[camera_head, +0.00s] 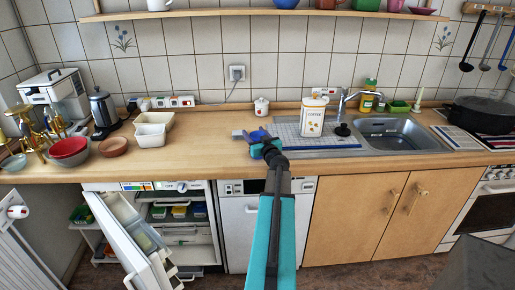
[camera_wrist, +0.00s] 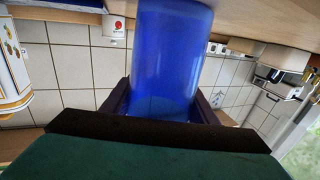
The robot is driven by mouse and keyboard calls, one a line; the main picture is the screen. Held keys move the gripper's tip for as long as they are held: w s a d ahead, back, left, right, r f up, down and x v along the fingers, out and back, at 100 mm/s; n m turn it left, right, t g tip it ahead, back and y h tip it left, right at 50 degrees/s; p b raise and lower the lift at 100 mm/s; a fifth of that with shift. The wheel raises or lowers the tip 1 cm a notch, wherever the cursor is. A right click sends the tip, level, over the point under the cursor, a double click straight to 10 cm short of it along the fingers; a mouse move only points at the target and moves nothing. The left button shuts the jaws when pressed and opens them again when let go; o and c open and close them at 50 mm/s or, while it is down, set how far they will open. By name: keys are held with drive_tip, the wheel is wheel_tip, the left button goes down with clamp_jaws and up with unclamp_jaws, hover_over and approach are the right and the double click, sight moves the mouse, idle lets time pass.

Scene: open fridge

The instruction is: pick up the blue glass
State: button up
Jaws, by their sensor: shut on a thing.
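The blue glass (camera_head: 257,136) is over the counter, left of the dish rack, at the end of my arm. Part of the glass is hidden by my gripper in the head view. I cannot tell whether the glass touches the counter.
A coffee canister (camera_head: 313,117) stands just right of the glass on a dish rack (camera_head: 345,142), beside the sink (camera_head: 392,131). A small white pot (camera_head: 261,108) stands behind. Bowls (camera_head: 68,149) and containers (camera_head: 152,134) are at left. The fridge door (camera_head: 128,238) hangs open below. A shelf (camera_head: 205,13) runs above.

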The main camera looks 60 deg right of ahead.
drive_tip(key=shift+r, duration=0.15)
drive_tip(key=r, duration=0.1)
drive_tip(key=r+b, duration=0.2)
drive_tip(key=shift+s+a+r, duration=0.1)
drive_tip(key=shift+s+a, duration=0.05)
drive_tip(key=shift+s, duration=0.1)
drive_tip(key=s+d+b+v, duration=0.1)
drive_tip(key=b+v, duration=0.1)
drive_tip(key=v, duration=0.5)
drive_tip(key=s+d+r+b+v, duration=0.1)
drive_tip(key=b+v, duration=0.2)
drive_tip(key=v, duration=0.5)
drive_tip(key=shift+d+r+b, duration=0.3)
drive_tip(key=shift+s, duration=0.1)
